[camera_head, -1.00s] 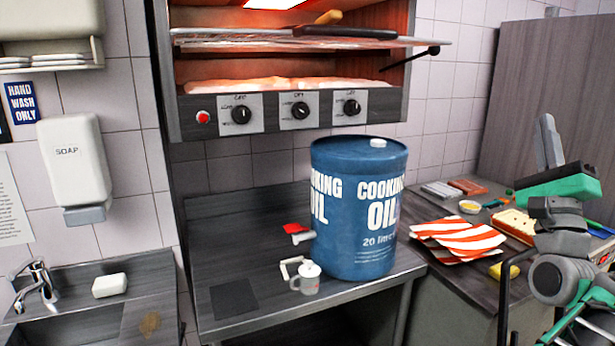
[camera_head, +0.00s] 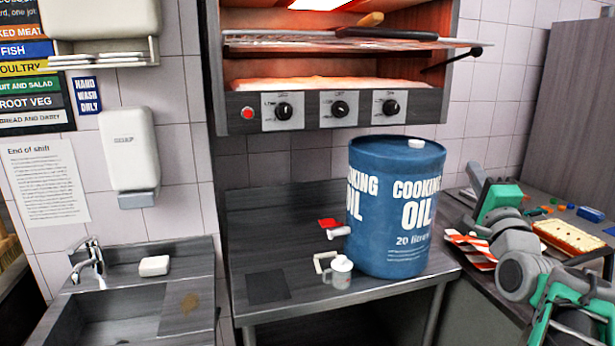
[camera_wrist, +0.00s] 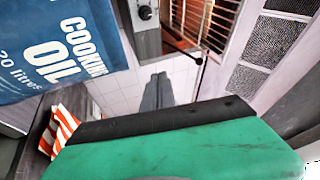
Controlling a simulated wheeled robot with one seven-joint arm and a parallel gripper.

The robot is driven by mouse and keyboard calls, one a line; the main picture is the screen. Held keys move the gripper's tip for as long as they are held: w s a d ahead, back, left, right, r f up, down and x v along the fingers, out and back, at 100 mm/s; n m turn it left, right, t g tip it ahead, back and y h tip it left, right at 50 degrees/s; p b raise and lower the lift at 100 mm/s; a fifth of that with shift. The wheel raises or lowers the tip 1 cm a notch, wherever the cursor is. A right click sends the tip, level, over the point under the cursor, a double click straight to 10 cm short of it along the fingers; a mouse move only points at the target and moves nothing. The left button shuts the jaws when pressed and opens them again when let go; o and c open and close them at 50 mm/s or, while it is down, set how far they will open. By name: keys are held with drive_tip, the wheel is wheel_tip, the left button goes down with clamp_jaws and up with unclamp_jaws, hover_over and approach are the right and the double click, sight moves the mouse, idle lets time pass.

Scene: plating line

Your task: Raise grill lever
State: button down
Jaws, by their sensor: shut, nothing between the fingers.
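The grill lever (camera_head: 465,58) is a thin dark rod with a round black knob, sticking out at the right side of the lit grill (camera_head: 345,60). It also shows in the wrist view (camera_wrist: 190,54) near the top, beside the wire rack. My gripper (camera_head: 475,180) is at the right of the head view, below the lever and right of the oil drum, apart from both. In the wrist view my gripper (camera_wrist: 157,80) shows its grey fingers together, with nothing between them.
A blue cooking oil drum (camera_head: 395,215) stands on the counter under the grill, left of my gripper. A white mug (camera_head: 338,272) stands before it. A striped cloth (camera_head: 470,247) and a tray of food (camera_head: 568,237) lie on the right counter. A sink (camera_head: 120,315) is at left.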

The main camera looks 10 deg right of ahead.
drive_tip(key=w+a+f+n+g+y, duration=0.3)
drive_tip(key=a+f+n+g, duration=0.15)
drive_tip(key=a+f, duration=0.55)
drive_tip(key=w+a+f+n+g+y, duration=0.25)
drive_tip(key=a+f+n, duration=0.35)
drive_tip(key=a+f, duration=0.4)
drive_tip(key=s+a+f+n+g, duration=0.5)
drive_tip(key=s+a+f, duration=0.2)
drive_tip(key=s+f, duration=0.1)
drive_tip(key=s+a+f+n+g+y, duration=0.1)
drive_tip(key=s+a+f+n+g, duration=0.4)
drive_tip(key=s+f, duration=0.3)
drive_tip(key=s+a+n, duration=0.1)
drive_tip(key=s, duration=0.2)
drive_tip(key=shift+s+a, duration=0.15)
drive_tip(key=shift+a, duration=0.25)
drive_tip(key=c, duration=2.2)
unclamp_jaws()
drive_tip(key=shift+y, duration=0.25)
